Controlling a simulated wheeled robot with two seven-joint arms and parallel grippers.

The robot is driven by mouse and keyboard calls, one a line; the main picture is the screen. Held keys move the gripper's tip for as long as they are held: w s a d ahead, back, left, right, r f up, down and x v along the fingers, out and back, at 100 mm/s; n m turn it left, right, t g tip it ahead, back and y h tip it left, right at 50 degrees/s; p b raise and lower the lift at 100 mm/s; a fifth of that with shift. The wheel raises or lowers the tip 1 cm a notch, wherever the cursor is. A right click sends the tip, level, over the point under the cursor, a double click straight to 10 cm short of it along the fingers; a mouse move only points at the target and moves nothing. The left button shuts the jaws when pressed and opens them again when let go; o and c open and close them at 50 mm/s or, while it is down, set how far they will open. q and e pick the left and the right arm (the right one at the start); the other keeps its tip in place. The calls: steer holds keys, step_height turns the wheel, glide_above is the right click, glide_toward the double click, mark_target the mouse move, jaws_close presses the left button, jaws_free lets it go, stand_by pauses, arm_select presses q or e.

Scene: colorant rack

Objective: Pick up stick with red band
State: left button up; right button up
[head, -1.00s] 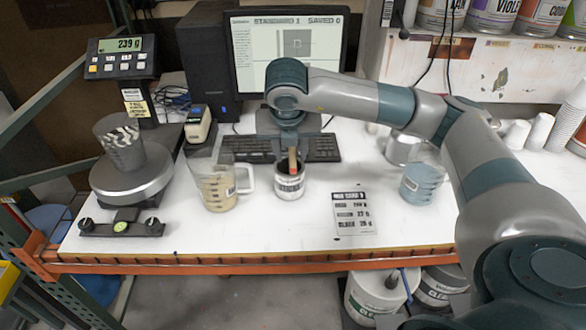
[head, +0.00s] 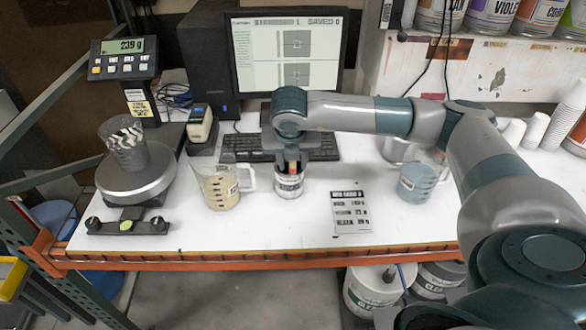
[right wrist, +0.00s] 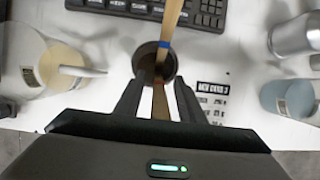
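A white-labelled can (head: 289,188) stands on the table, and its dark opening (right wrist: 147,62) shows in the right wrist view. My right gripper (head: 289,166) points down over the can, with its fingers (right wrist: 158,82) apart. A small orange-red patch (head: 293,169) shows between the fingers in the head view, likely the red-banded stick. In the right wrist view a wooden stick (right wrist: 160,100) runs between the fingers; its band is not visible there. A second wooden stick (right wrist: 172,15) with a blue band leans out past the fingertips. My left gripper is out of view.
A beaker of tan material (head: 220,188) stands close left of the can, and a blue-filled beaker (head: 417,182) to the right. A keyboard (head: 240,148) lies behind. A scale (head: 135,182) holding a cup is farther left. A printed sheet (head: 351,212) lies front right.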

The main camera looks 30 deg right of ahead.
jaws_close()
steer(key=shift+r, duration=0.1)
steer(key=shift+r+b, duration=0.35)
steer(key=shift+r, duration=0.05)
step_height(320, 180, up, 17)
steer(key=b, duration=0.5)
stand_by(0.6)
